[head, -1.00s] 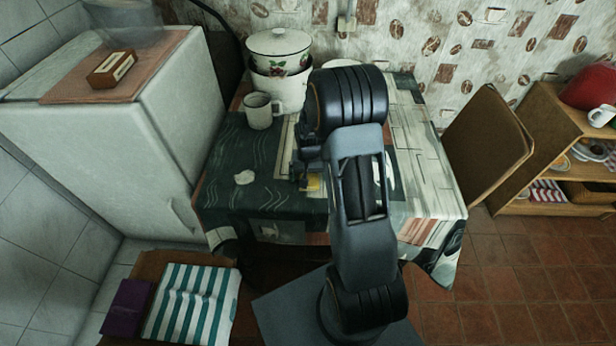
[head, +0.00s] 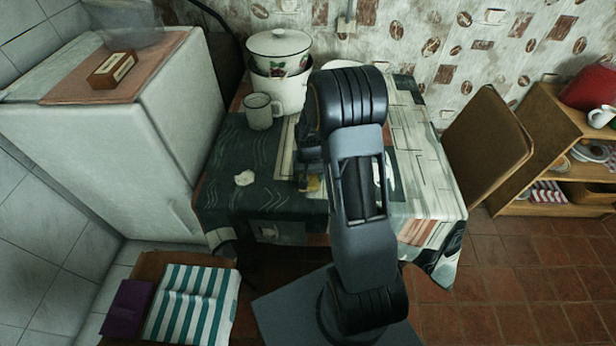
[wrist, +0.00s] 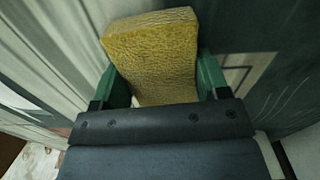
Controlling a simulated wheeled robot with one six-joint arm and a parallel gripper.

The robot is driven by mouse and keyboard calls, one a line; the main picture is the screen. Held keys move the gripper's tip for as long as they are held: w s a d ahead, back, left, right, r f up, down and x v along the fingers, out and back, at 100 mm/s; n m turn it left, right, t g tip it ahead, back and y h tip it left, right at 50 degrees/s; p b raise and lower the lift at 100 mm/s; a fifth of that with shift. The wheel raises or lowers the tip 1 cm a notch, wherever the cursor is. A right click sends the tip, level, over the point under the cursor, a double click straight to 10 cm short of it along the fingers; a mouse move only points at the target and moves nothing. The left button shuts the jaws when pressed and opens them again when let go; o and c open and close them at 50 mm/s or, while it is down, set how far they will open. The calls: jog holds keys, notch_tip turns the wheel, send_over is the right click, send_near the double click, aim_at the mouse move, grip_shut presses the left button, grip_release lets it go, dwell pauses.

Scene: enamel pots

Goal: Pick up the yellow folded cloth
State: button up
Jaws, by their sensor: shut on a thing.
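The yellow folded cloth (wrist: 152,55) is between the two green fingers of my gripper (wrist: 155,82) in the wrist view. Its textured yellow face shows clearly there, and the fingers press on its left and right sides. In the head view the cloth (head: 309,184) is a small yellow patch beside my arm, over the front part of the table. My gripper (head: 308,175) is mostly hidden there by my own arm. I cannot tell from the head view how far the cloth is above the tabletop.
The table (head: 265,200) has a dark and pale patterned cover. A mug (head: 259,113) and a lidded enamel pot (head: 280,75) stand at its back left. A small whitish item (head: 244,178) lies at the left. A chair (head: 488,140) stands at the right.

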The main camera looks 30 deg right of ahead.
jog(key=shift+r, duration=0.1)
jog(key=shift+r, duration=0.25)
notch_tip(320, 180, up, 2)
jog(key=shift+w+r, duration=0.1)
jog(key=s+d+r, duration=0.9)
jog(key=s+r, duration=0.1)
jog(key=shift+s+b, duration=0.4)
